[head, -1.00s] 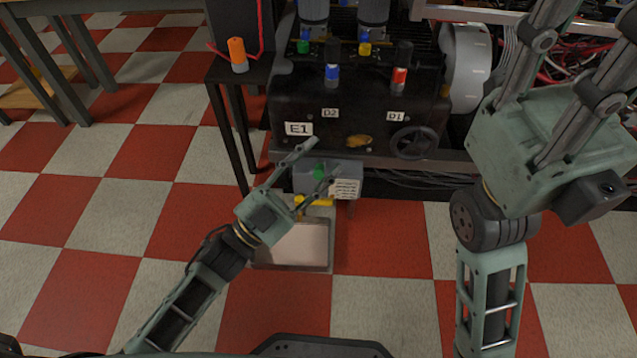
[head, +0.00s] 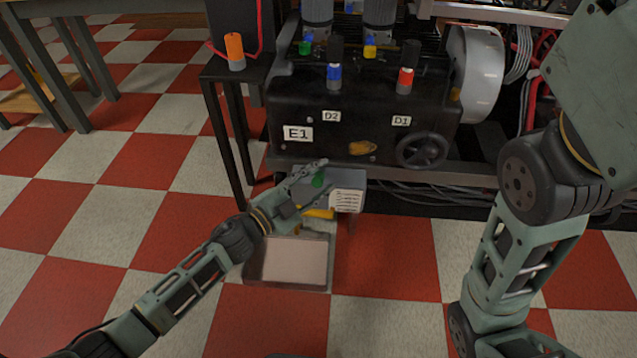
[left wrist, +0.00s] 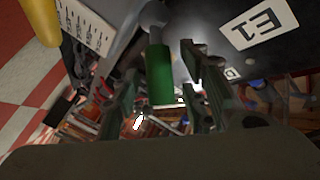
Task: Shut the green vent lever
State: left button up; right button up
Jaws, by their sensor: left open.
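The green vent lever (head: 318,178) is on the small grey box (head: 347,180) below the black machine. My left gripper (head: 322,176) is at the lever, with its fingers spread. In the left wrist view the green lever (left wrist: 158,75) shows large between the two open fingers (left wrist: 162,95), with a finger on each side. I cannot tell whether either finger touches it. The lever's grey mount shows at its upper end. My right arm rises at the right of the head view, and its gripper is out of the picture.
A yellow handle (head: 318,213) sits under the box, above a shallow metal tray (head: 246,272) near the floor. The black machine (head: 300,150) carries an E1 label, a blue knob (head: 334,75), a red knob (head: 406,80) and a handwheel (head: 422,149). Open checkered floor lies in front.

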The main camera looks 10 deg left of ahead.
pick_arm(q)
grip_shut()
dwell(0.4)
